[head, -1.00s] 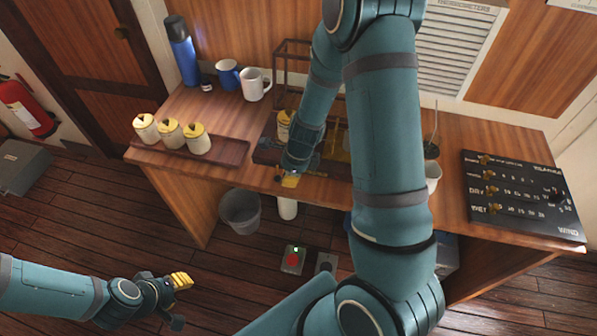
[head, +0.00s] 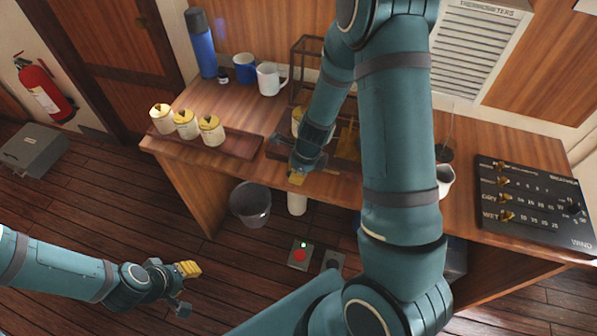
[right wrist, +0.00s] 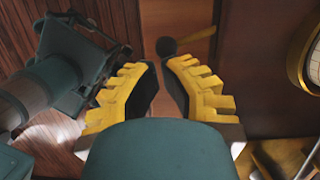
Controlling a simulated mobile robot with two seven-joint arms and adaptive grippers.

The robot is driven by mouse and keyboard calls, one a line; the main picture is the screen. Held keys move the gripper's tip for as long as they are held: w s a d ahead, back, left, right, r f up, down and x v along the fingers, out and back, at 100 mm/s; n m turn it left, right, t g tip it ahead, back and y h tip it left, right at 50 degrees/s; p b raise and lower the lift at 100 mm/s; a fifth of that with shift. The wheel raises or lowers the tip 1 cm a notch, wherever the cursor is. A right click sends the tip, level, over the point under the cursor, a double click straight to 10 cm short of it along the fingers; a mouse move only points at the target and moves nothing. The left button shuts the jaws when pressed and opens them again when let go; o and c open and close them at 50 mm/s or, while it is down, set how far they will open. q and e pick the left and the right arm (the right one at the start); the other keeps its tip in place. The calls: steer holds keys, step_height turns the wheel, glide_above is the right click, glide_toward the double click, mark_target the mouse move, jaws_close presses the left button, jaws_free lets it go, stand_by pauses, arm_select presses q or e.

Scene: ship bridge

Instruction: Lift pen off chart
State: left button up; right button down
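I cannot make out the pen or the chart in either view. My right gripper (head: 298,178) is over the desk's front edge in the head view. In the right wrist view its yellow fingers (right wrist: 159,72) stand a narrow gap apart, with nothing seen between them. A dark round thing (right wrist: 166,47) with a thin stem lies just beyond the fingertips; I cannot tell what it is. My left gripper (head: 188,270) is over the floor at the lower left, away from the desk. Its fingers are too small to read. My right arm hides part of the desk.
The wooden desk (head: 222,92) holds several cream pots (head: 186,124) on a tray, a blue flask (head: 201,45), a blue mug (head: 244,68), a white mug (head: 269,79) and a black panel (head: 535,205). A grey bin (head: 250,205) stands below.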

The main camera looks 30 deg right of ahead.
steer(key=shift+w+a+m+p, duration=0.2)
steer(key=shift+a+m+p, duration=0.2)
steer(key=shift+a+m, duration=0.35)
steer(key=shift+w+a+m+p, duration=0.25)
steer(key=shift+a+m+p, duration=0.1)
steer(key=shift+m, duration=0.4)
steer(key=shift+w+a+m+t+h+p, duration=0.2)
steer(key=shift+w+a+m+h+p, duration=0.25)
steer(key=shift+m, duration=0.35)
steer(key=shift+w+a+m+t+h+p, duration=0.2)
steer(key=shift+w+a+m, duration=0.25)
steer(key=shift+m, duration=0.35)
steer(key=shift+w+a+m, duration=0.25)
steer(key=shift+a+m, duration=0.05)
steer(key=shift+m, duration=0.2)
steer(key=shift+d, duration=0.2)
steer(key=shift+s+d, duration=0.2)
steer(key=shift+d, duration=0.4)
